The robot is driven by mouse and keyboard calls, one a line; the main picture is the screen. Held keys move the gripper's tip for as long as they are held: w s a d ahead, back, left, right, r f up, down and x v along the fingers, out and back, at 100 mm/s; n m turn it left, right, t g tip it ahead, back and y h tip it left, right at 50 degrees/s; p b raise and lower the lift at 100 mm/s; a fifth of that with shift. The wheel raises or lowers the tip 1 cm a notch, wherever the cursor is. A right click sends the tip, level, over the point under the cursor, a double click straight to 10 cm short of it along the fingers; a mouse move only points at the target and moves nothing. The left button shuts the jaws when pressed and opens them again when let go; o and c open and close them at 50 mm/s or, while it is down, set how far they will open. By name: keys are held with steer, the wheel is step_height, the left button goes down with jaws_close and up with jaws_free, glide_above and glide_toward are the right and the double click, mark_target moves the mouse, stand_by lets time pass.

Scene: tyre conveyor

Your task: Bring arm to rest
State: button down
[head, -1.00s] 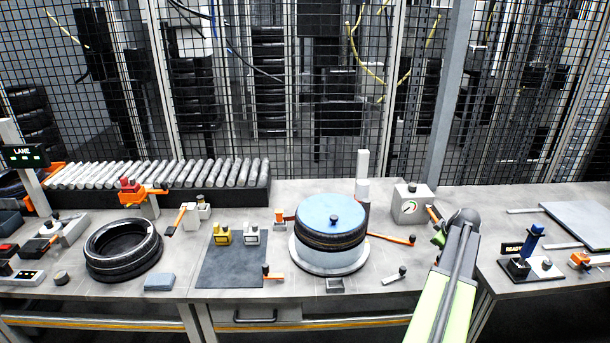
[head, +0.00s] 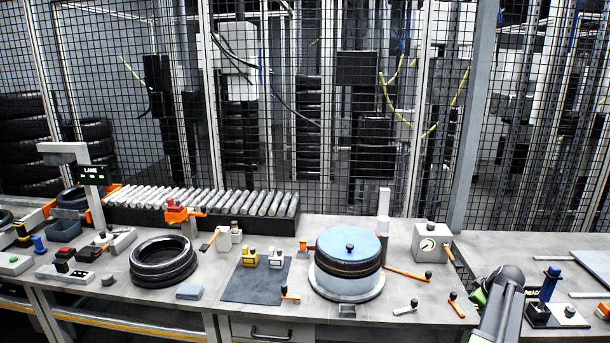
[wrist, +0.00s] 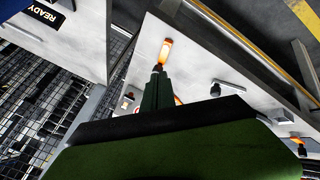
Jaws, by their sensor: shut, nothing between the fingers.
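My gripper (wrist: 158,74) points away from the camera in the wrist view, its dark fingers together and empty. Beyond its tips an orange handle (wrist: 165,50) lies on the pale bench top; I cannot tell whether they touch. In the head view my arm (head: 503,302) shows at the lower right, over the front of the bench by the gap between two tables. The gripper itself is mostly hidden there behind the arm.
A blue-topped drum (head: 348,245) stands mid-bench, with a gauge box (head: 431,243) to its right. A black tyre (head: 163,262) lies at left, before a roller conveyor (head: 240,203). A blue-handled lever (head: 549,284) stands right of my arm. Mesh fencing closes the back.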

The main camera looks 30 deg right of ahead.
steer(key=w+a+n+y, duration=0.3)
steer(key=w+a+n, duration=0.2)
steer(key=w+a, duration=2.05)
steer(key=w+a+f+n+y, duration=0.1)
steer(key=w+a+f+n, duration=0.15)
steer(key=a, duration=1.15)
steer(key=s+a+f+g+y, duration=0.1)
steer(key=s+a+g+y, duration=0.15)
steer(key=a, duration=2.35)
steer(key=s+a+m+g+h, duration=0.1)
steer(key=s+a+m+g, duration=0.1)
steer(key=s+m, duration=0.2)
steer(key=s+a+f+m+g+h, duration=0.1)
steer(key=s+a+m, duration=0.1)
steer(key=s+m, duration=0.3)
steer(key=s, duration=0.3)
steer(key=shift+s+a+f+g, duration=0.3)
steer(key=shift+s+g, duration=0.05)
steer(key=shift+s, duration=0.05)
